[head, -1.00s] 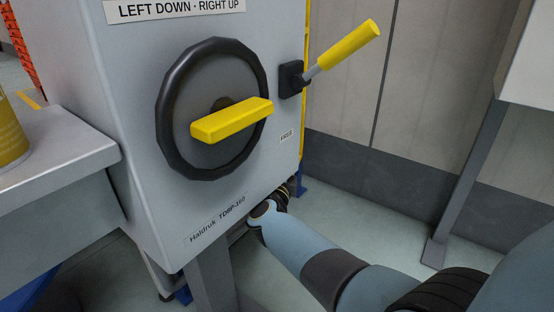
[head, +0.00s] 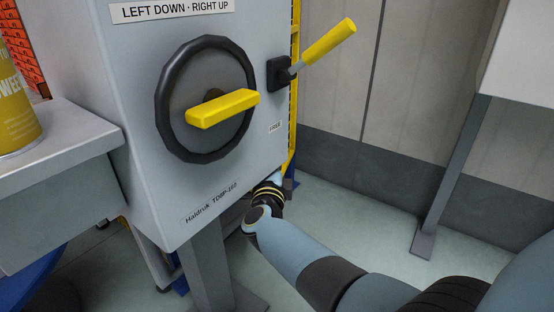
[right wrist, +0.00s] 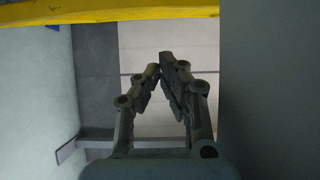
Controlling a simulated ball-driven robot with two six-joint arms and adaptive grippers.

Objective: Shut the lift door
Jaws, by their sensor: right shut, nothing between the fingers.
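No lift door is clearly recognisable. A yellow upright (head: 294,150) shows behind the right edge of the grey control box (head: 140,90), and I cannot tell whether it belongs to the door. In the right wrist view a yellow bar (right wrist: 110,12) crosses the top, beyond and apart from my fingers in the picture. My right gripper (right wrist: 160,66) is shut and empty, its fingertips together. In the head view my right arm reaches under the box's lower right corner, and its gripper is hidden behind the box. My left gripper is in neither current view.
The box carries a black handwheel (head: 166,75) with a yellow grip (head: 222,108) and a yellow-handled lever (head: 328,42). Its labels read "LEFT DOWN · RIGHT UP" and "FREE". A shelf (head: 60,150) with a yellow can (head: 14,105) is left. A grey leg (head: 450,180) stands right; floor between is clear.

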